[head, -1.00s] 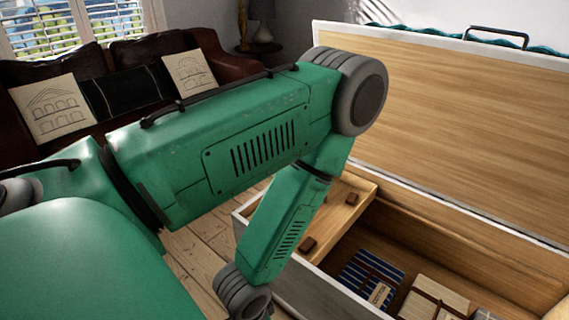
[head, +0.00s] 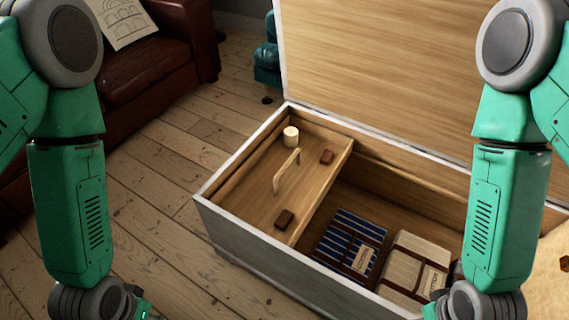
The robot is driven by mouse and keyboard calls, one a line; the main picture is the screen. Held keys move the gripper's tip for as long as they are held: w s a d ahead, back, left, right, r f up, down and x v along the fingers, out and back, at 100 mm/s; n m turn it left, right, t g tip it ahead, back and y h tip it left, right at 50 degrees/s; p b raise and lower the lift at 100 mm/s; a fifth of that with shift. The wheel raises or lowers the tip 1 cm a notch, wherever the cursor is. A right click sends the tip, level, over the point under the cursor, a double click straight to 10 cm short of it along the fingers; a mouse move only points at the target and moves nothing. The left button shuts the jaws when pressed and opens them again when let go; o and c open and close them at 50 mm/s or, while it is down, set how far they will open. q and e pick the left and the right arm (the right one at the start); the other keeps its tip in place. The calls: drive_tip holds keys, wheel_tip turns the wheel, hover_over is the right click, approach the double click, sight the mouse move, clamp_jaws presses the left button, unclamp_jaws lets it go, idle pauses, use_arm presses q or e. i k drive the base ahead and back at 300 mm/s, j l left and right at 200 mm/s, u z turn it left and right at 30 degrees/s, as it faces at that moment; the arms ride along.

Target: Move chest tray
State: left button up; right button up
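An open chest (head: 240,235), white outside and wood inside, stands in the middle of the head view with its lid (head: 380,70) raised. A wooden tray (head: 255,200) sits across its left end. The tray has an upright pale handle (head: 287,170). A cream cylinder (head: 291,138) and two small brown blocks (head: 284,219) are on it. My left gripper (head: 140,305) is at the bottom left, outside the chest and apart from the tray. My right gripper (head: 432,308) is at the bottom right, near the chest's front edge. Both are mostly cut off, so their fingers cannot be judged.
Right of the tray, inside the chest, lie a blue striped bundle (head: 348,243) and a beige bundle (head: 412,268). A brown leather sofa (head: 150,75) stands at the back left. Bare floorboards (head: 150,200) lie left of the chest. A tan surface (head: 548,275) shows at the right edge.

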sight(288, 171)
drive_tip(key=i+j+z, duration=0.2)
drive_tip(key=j+z, duration=0.3)
drive_tip(key=i+j+z, duration=0.1)
drive_tip(key=j+z, duration=0.35)
drive_tip(key=j, duration=0.25)
drive_tip(key=j+z, duration=0.5)
drive_tip(key=k+j+z, duration=0.15)
drive_tip(key=j+z, duration=0.3)
drive_tip(key=j, duration=0.25)
drive_tip(key=k+j+z, duration=0.25)
drive_tip(key=j+z, duration=0.6)
drive_tip(key=j, duration=0.15)
drive_tip(key=k, duration=0.1)
